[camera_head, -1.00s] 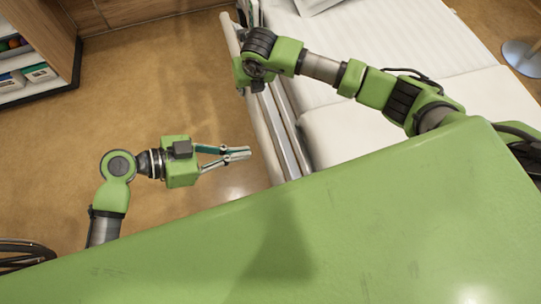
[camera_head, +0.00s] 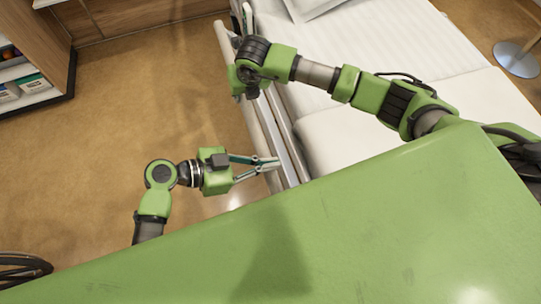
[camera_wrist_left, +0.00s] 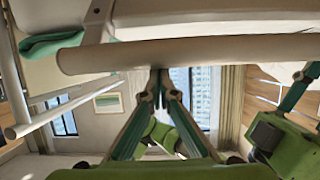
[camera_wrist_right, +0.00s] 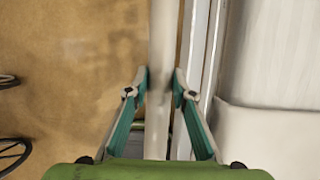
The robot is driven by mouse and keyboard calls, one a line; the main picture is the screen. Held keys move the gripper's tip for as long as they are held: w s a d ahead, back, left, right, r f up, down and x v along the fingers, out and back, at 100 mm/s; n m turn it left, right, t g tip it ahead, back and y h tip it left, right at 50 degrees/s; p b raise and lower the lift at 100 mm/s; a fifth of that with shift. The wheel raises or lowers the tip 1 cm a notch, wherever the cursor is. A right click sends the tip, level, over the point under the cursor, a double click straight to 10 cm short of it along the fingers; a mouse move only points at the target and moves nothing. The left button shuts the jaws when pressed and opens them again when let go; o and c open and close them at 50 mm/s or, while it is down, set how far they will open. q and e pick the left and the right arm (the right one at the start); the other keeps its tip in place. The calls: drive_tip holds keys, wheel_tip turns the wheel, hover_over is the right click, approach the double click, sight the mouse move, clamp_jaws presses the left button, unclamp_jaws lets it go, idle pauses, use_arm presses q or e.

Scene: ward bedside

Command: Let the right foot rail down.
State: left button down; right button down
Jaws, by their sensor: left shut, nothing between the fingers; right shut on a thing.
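The foot rail (camera_head: 262,146) is a long pale tube along the left side of the bed in the head view. My right gripper (camera_head: 246,92) is over the rail, its fingers mostly hidden from the head. In the right wrist view the rail (camera_wrist_right: 160,40) runs between the fingers of my right gripper (camera_wrist_right: 160,80), which is shut on it. My left gripper (camera_head: 274,163) is shut and empty, its tips at the near part of the rail. In the left wrist view its closed tips (camera_wrist_left: 159,76) meet the rail tube's (camera_wrist_left: 200,52) edge; contact cannot be told.
The bed (camera_head: 330,130) with white bedding lies right of the rail. A shelf unit (camera_head: 45,55) stands at upper left, a round pole base (camera_head: 516,60) at upper right. A wheel (camera_head: 22,268) shows at lower left. The brown floor (camera_head: 130,110) left of the rail is clear.

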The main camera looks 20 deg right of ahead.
use_arm(q)
drive_tip(key=shift+a+f, duration=0.15)
use_arm(e)
drive_tip(key=shift+w+a+r, duration=0.25)
drive_tip(key=shift+r, duration=0.2)
use_arm(q)
drive_tip(key=shift+w+a+f, duration=0.15)
drive_tip(key=shift+a+f, duration=0.6)
drive_tip(key=shift+a, duration=0.05)
use_arm(e)
drive_tip(key=shift+w, duration=0.1)
drive_tip(key=c, duration=2.1)
unclamp_jaws()
drive_tip(key=shift+d, duration=0.1)
drive_tip(key=shift+c, duration=0.2)
drive_tip(key=o, duration=0.4)
drive_tip(key=shift+s+f, duration=0.1)
drive_tip(key=shift+s, duration=0.2)
use_arm(q)
drive_tip(key=shift+r, duration=0.2)
use_arm(e)
drive_tip(key=shift+f, duration=0.1)
